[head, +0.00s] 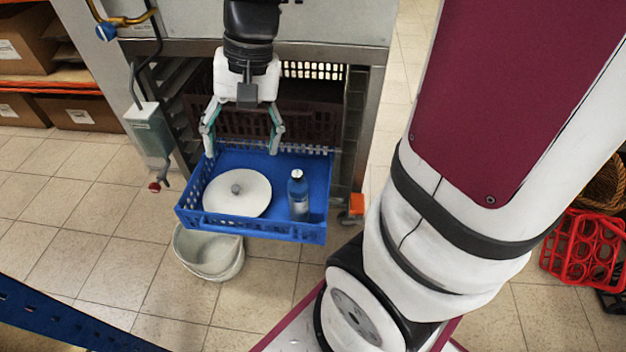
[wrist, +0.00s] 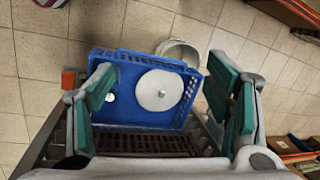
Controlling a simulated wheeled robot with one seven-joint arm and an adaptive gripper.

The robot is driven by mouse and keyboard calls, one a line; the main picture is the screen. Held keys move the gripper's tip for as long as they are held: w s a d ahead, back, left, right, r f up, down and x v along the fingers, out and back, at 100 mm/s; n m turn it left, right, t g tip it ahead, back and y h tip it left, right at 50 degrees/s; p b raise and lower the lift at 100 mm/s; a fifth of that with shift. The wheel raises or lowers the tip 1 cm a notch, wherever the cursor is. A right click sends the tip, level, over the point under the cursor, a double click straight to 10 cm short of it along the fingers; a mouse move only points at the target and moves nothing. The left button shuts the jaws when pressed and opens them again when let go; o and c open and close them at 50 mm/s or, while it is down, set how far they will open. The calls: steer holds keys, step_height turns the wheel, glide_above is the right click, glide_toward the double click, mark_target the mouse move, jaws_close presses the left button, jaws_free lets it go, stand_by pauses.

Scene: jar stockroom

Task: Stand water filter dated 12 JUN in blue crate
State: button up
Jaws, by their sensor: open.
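The blue crate (head: 262,229) juts out from a grey rack, and it also shows in the wrist view (wrist: 130,72). A blue bottle-shaped thing with a white cap (head: 298,197) stands upright in its right part. It may be the water filter, but no date can be read. In the wrist view its white top (wrist: 111,97) shows near the left finger. My gripper (head: 241,152) is open and empty above the crate's back part. In the wrist view its green-padded fingers (wrist: 163,88) are spread wide over the crate.
A round white lid with a knob (head: 236,192) lies in the crate's left part. A whitish bucket (head: 208,253) stands on the floor below. A brown crate (head: 300,124) sits behind in the rack. A pipe-hung box (head: 149,130) is at left. Red bottle carrier (head: 583,250) stands far right.

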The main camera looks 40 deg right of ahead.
steer(key=s+a+r+n+h, duration=0.1)
steer(key=s+r+n, duration=0.2)
steer(key=s, duration=0.6)
steer(key=s+a+r+n+h, duration=0.1)
steer(key=s+n, duration=0.3)
steer(key=s, duration=0.6)
steer(key=shift+s+r+h, duration=0.2)
steer(key=shift+r+h, duration=0.2)
steer(key=shift+r, duration=0.5)
steer(key=shift+a, duration=0.15)
step_height(320, 180, up, 24)
steer(key=t+p, duration=0.3)
steer(key=p, duration=1.9)
steer(key=shift+t, duration=0.3)
